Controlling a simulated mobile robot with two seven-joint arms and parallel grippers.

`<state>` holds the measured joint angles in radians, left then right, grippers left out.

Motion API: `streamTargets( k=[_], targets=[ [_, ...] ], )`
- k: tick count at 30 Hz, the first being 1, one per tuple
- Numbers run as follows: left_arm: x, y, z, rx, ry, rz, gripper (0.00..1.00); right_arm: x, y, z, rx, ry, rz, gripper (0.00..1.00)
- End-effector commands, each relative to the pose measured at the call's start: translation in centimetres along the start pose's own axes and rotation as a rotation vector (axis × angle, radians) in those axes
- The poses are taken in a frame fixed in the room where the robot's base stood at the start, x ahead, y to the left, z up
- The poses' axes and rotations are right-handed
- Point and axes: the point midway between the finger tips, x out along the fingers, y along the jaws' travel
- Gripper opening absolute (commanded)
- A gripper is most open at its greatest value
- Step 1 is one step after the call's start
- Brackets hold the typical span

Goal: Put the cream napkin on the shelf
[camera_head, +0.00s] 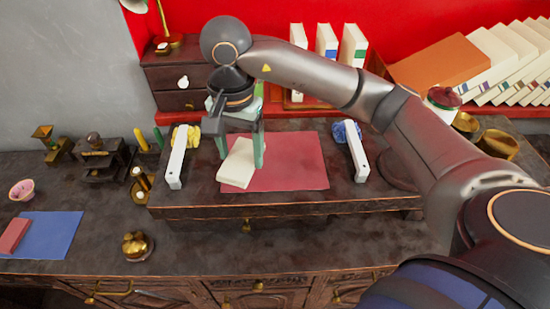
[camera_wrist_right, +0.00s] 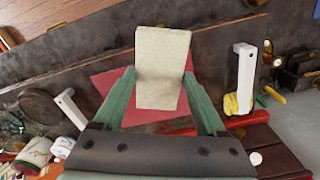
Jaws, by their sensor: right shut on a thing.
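The cream napkin (camera_head: 238,168) is a pale folded rectangle, held between the green fingers of my right gripper (camera_head: 242,160). In the right wrist view, the napkin (camera_wrist_right: 161,70) stands out lengthwise from between the two fingers (camera_wrist_right: 160,105). It is over the left part of a red mat (camera_head: 293,160) on a raised dark wooden top (camera_head: 200,203); I cannot tell whether its lower edge touches the mat. A red shelf (camera_head: 290,123) with books runs along the back wall behind that top. My left gripper is not in view.
A small drawer chest (camera_head: 168,78) stands behind. A brass pot (camera_head: 137,245) and blue mat (camera_head: 55,234) lie lower left.

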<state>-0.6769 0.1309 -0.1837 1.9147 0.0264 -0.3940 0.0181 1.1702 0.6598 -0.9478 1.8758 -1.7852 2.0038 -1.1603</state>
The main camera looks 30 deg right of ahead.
Motion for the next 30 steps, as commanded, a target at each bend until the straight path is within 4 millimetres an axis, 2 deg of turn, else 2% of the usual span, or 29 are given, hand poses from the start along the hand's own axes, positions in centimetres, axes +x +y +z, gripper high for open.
streamTargets(
  k=[5,13,18,26,30],
  targets=[
    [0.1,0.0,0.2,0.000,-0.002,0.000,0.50,1.1,0.3,-2.3,0.041,-0.004,0.006,0.19],
    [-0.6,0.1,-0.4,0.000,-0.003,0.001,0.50,3.9,1.3,-8.9,0.040,-0.003,0.006,0.19],
    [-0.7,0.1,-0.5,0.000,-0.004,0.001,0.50,7.1,1.6,-11.5,0.035,-0.004,0.006,0.19],
    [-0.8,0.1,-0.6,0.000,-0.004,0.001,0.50,9.2,1.7,-13.2,0.032,-0.003,0.003,0.19],
    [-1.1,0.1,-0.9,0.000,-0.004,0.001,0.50,10.9,1.9,-13.7,0.029,-0.006,0.006,0.19]
  ],
)
